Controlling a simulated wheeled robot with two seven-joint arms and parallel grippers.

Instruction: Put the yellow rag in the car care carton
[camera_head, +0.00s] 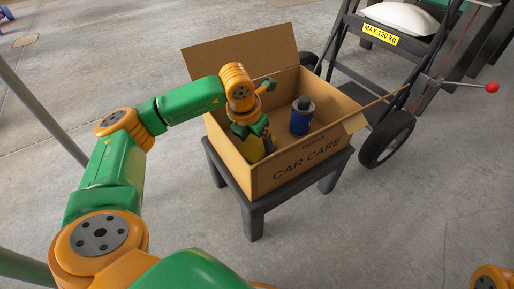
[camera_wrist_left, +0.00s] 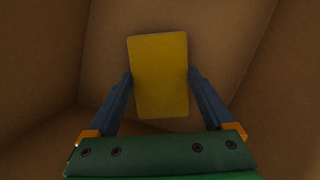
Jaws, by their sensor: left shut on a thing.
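The car care carton (camera_head: 296,170) is an open brown cardboard box with its flaps spread, standing on a dark stool. My left gripper (camera_head: 262,143) reaches down inside the left part of the carton. It is shut on the yellow rag (camera_head: 253,149). In the left wrist view the rag (camera_wrist_left: 160,78) is a flat yellow rectangle between the two blue fingers of the gripper (camera_wrist_left: 160,85), with the carton's brown inner walls (camera_wrist_left: 50,60) around it. I cannot tell whether the rag touches the carton floor. My right gripper does not show.
A blue can (camera_head: 301,118) with a dark top stands in the right part of the carton. The dark stool (camera_head: 254,218) is under the carton. A hand truck with a black wheel (camera_head: 387,138) stands close behind on the right. The concrete floor in front is clear.

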